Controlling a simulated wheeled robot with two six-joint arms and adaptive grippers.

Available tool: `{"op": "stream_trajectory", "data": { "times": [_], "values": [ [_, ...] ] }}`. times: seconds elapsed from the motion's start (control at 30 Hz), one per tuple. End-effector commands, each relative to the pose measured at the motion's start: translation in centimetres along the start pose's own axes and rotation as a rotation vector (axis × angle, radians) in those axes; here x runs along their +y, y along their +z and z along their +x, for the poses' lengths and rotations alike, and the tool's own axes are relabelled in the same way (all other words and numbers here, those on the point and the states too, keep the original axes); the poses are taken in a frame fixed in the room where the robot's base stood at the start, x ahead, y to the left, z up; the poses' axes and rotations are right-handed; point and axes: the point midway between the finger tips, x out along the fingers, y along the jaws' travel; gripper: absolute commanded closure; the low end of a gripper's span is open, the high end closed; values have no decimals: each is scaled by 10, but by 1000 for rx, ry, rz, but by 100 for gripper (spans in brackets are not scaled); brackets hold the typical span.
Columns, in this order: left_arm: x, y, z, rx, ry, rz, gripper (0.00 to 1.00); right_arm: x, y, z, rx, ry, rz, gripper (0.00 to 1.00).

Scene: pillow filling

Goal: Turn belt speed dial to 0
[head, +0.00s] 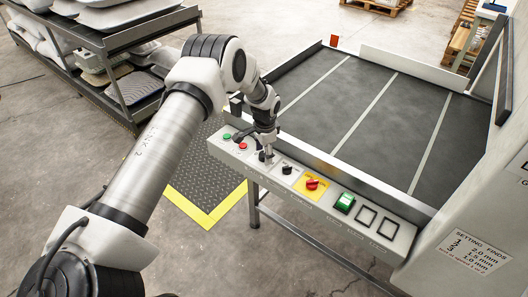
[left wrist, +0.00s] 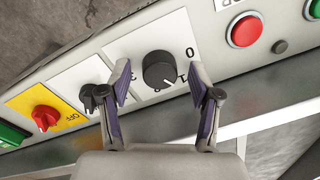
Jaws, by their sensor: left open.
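The belt speed dial (left wrist: 159,69) is a round black knob on a white plate in the left wrist view. Numerals 0, 1 and 3 are readable around it, and its white mark points near the 1. My left gripper (left wrist: 158,74) is open, with one finger on each side of the dial. I cannot tell whether either finger touches it. In the head view my left gripper (head: 265,154) points down at the control panel (head: 400,233) and mostly hides the dial. My right gripper is not in view.
Beside the dial are a black selector switch (left wrist: 95,97), a red knob (left wrist: 45,118) on a yellow plate and a red button (left wrist: 243,31). A green rocker switch (head: 345,203) sits farther right. The grey conveyor belt (head: 380,115) lies behind the panel. A loaded shelf rack (head: 120,42) stands at left.

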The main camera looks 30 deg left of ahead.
Motion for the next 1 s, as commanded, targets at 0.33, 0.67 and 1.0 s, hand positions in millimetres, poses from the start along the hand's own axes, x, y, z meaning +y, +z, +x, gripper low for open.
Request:
{"op": "stream_trajectory", "data": {
  "times": [0.33,0.67,1.0],
  "values": [
    [0,0,0,0,0,0,97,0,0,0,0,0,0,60],
    [0,0,0,-3,1,-41,97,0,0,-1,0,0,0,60],
    [1,0,0,-17,1,-247,97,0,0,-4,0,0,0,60]
  ]
}}
